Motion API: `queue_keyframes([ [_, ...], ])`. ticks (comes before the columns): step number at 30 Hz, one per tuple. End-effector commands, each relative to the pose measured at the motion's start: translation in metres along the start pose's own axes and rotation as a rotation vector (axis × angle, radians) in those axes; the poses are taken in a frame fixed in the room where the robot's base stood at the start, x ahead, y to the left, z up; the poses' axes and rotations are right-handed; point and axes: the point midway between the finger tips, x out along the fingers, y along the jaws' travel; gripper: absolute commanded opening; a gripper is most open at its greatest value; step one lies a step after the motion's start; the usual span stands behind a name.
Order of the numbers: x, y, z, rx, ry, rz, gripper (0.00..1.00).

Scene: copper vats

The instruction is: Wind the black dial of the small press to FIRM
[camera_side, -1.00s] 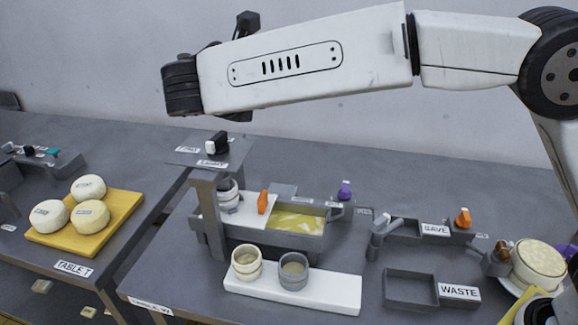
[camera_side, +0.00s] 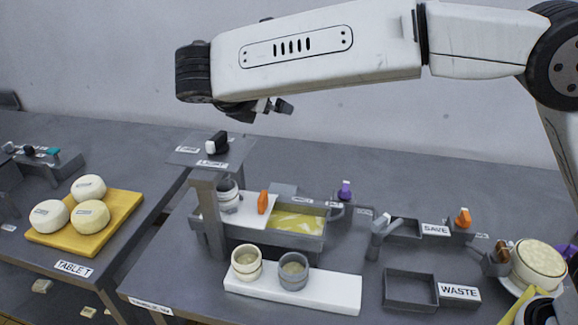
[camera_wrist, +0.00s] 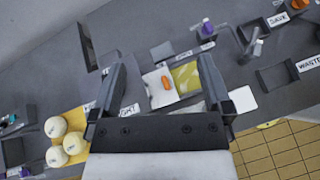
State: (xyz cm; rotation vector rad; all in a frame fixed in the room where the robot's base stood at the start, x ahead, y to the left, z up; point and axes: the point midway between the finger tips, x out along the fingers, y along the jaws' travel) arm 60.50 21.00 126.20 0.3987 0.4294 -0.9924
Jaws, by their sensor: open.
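The small press (camera_side: 207,190) is a grey stand with a flat plate on top. Its black dial (camera_side: 219,140) sits on that plate and has a white end on its left-front side. A FIRM label (camera_side: 187,150) lies left of the dial and a LIGHT label (camera_side: 213,163) in front of it; exactly where the dial points is too small to tell. My gripper (camera_side: 273,107) is above and to the right of the dial, apart from it. In the wrist view my gripper (camera_wrist: 160,82) is open and empty; its left finger covers the dial's area.
A vat with yellow liquid (camera_side: 300,221) and an orange handle (camera_side: 263,202) stands right of the press. Two cups (camera_side: 246,262) are on a white board (camera_side: 335,290) in front. White cheeses (camera_side: 89,188) lie on a yellow board at left. WASTE (camera_side: 410,289) and SAVE trays are at right.

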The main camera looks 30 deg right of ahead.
Motion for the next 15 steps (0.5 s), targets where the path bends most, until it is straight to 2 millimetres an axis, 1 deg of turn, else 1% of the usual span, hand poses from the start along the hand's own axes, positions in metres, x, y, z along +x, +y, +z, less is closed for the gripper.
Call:
queue_keyframes([
  [1,0.006,0.002,-0.004,0.054,0.048,-0.014,1.00],
  [6,0.023,0.011,-0.019,0.291,0.245,-0.076,1.00],
  [11,0.033,0.023,-0.031,0.544,0.435,-0.156,1.00],
  [15,0.039,0.037,-0.039,0.770,0.594,-0.241,1.00],
])
